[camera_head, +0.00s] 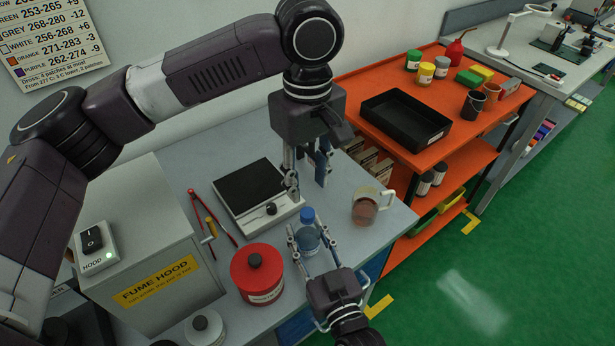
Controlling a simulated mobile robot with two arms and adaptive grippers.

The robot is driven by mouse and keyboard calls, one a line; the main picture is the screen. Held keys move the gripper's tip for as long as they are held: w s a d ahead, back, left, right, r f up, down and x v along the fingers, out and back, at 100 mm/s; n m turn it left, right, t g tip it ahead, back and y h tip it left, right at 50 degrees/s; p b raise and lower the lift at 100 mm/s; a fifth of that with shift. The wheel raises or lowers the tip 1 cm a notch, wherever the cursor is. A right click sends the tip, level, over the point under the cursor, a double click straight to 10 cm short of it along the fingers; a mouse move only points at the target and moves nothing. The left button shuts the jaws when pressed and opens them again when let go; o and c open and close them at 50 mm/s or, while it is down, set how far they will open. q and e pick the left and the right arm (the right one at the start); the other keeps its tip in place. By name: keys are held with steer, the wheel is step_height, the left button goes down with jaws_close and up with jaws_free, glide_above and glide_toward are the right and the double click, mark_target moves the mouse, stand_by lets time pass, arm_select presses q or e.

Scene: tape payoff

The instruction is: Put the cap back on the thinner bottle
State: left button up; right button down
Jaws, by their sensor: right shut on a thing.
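A small clear bottle with blue tint (308,240) stands on the grey bench top. A blue cap (307,214) shows at its top; whether it is seated or loose I cannot tell. My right gripper (314,246) comes from the front, with its fingers on either side of the bottle, shut on it. My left gripper (308,182) points down above and behind the bottle, near the scale's right edge. Its fingers are apart, with nothing clearly seen between them. No second bottle is clearly seen.
A red container (258,277), red-handled tool (208,222) and fume hood box (150,245) crowd the left. An orange cart (350,95) adjoins the bench.

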mark_target(307, 212)
arm_select(q)
steer(key=shift+f, duration=4)
